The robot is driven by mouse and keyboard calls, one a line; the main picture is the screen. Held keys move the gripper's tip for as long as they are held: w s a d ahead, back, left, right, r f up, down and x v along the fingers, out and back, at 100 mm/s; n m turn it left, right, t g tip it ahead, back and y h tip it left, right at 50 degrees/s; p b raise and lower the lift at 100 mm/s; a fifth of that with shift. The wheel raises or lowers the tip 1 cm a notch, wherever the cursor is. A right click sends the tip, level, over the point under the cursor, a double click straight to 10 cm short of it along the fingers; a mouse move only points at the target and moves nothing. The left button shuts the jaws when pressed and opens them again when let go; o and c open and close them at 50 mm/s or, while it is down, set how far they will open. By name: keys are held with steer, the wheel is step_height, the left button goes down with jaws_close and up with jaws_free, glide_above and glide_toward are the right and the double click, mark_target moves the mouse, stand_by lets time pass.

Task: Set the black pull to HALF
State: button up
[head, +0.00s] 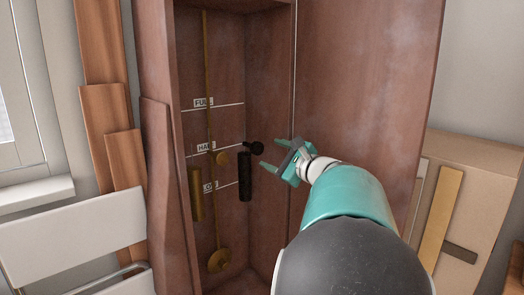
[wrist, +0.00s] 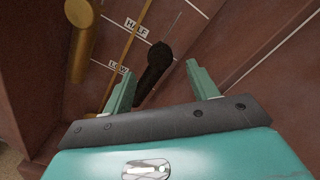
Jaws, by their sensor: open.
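The black pull (head: 245,178) is a dark upright cylinder with a round black knob (head: 254,148) near its top. It hangs inside the tall brown case, its lower end a little below the LOW line and its knob near the HALF line as seen in the head view. My gripper (head: 273,158) is open, just right of the knob in the head view. In the wrist view the black pull (wrist: 155,72) shows ahead of and between the two teal fingers, which are apart. I cannot tell whether either finger touches it.
White lines marked FULL, HALF (head: 205,147) and LOW cross the case. The case's open door (head: 365,75) is close on the right. A white chair (head: 75,235) stands left.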

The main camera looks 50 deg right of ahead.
steer(key=shift+s+a, duration=0.15)
steer(key=shift+s, duration=1.05)
steer(key=shift+s+a, duration=0.1)
steer(key=shift+s, duration=1.05)
steer(key=w+a+f+n+g+y, duration=0.1)
steer(key=a+f+n+g+y, duration=0.2)
steer(key=a, duration=0.6)
steer(key=w+a+f+n+g+y, duration=0.1)
steer(key=a+f+n+g, duration=0.15)
steer(key=a+n, duration=0.45)
steer(key=w+a+f+n+g+y, duration=0.1)
steer(key=a+f+n+g+y, duration=0.15)
steer(key=a, duration=0.95)
steer(key=s+a+f+n+g+h, duration=0.4)
steer(key=s+a+f+n, duration=0.7)
steer(key=n, duration=0.4)
steer(key=shift+s+a+f+n+h, duration=0.15)
steer(key=shift+s+a+n+h, duration=0.3)
steer(key=shift+a, duration=0.7)
